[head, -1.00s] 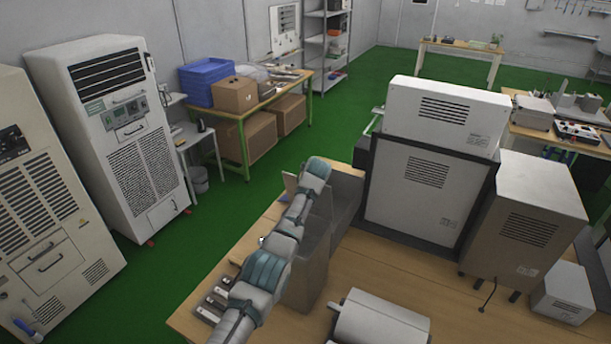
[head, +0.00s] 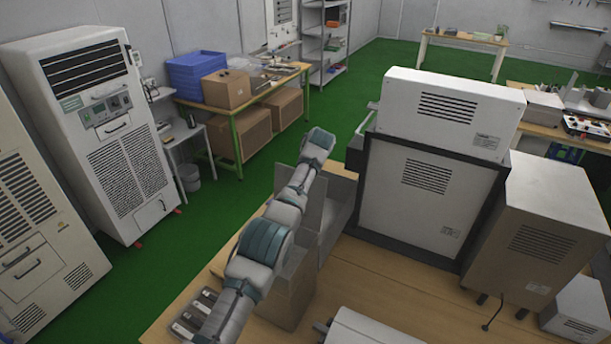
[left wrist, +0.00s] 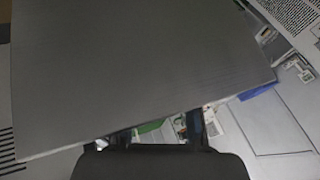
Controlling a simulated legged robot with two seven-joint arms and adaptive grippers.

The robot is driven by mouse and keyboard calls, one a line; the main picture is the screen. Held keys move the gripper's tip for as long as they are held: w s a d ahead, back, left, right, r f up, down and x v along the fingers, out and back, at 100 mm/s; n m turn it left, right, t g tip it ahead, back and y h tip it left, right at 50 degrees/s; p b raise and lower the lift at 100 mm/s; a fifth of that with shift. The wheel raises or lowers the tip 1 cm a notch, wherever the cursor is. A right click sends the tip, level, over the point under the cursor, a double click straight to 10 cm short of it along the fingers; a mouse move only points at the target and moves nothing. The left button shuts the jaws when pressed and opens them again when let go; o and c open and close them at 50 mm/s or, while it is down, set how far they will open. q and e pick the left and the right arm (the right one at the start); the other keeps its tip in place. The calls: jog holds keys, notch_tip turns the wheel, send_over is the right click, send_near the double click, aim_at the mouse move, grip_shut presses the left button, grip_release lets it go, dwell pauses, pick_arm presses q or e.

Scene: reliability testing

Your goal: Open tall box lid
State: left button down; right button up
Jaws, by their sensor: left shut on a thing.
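The tall box (head: 285,301) stands on the wooden table, partly behind my left arm. A grey upright panel (head: 312,212), which looks like its lid or flap, shows beside the arm. In the left wrist view a large flat grey panel (left wrist: 140,70) fills most of the picture, close to the camera. My left gripper (left wrist: 158,133) shows at the bottom of that view, shut on the panel; the contact itself is mostly hidden. In the head view my arm hides the gripper. My right gripper is in neither view.
A white and grey machine (head: 430,190) stands right of the box, with a grey cabinet (head: 535,225) beyond. A white device (head: 375,330) sits at the table's front. Small dark parts (head: 195,313) lie left of the box. Green floor (head: 215,225) is open at left.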

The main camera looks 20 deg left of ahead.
pick_arm(q)
jog(key=shift+s+d+f, duration=0.15)
jog(key=shift+s+f, duration=0.05)
jog(key=shift+f, duration=0.45)
jog(key=c, duration=0.9)
grip_release()
jog(key=shift+o, duration=0.2)
jog(key=shift+d+r, duration=0.2)
jog(key=shift+r, duration=0.5)
jog(key=v, duration=1.1)
jog(key=shift+r, duration=0.1)
jog(key=shift+a, duration=0.1)
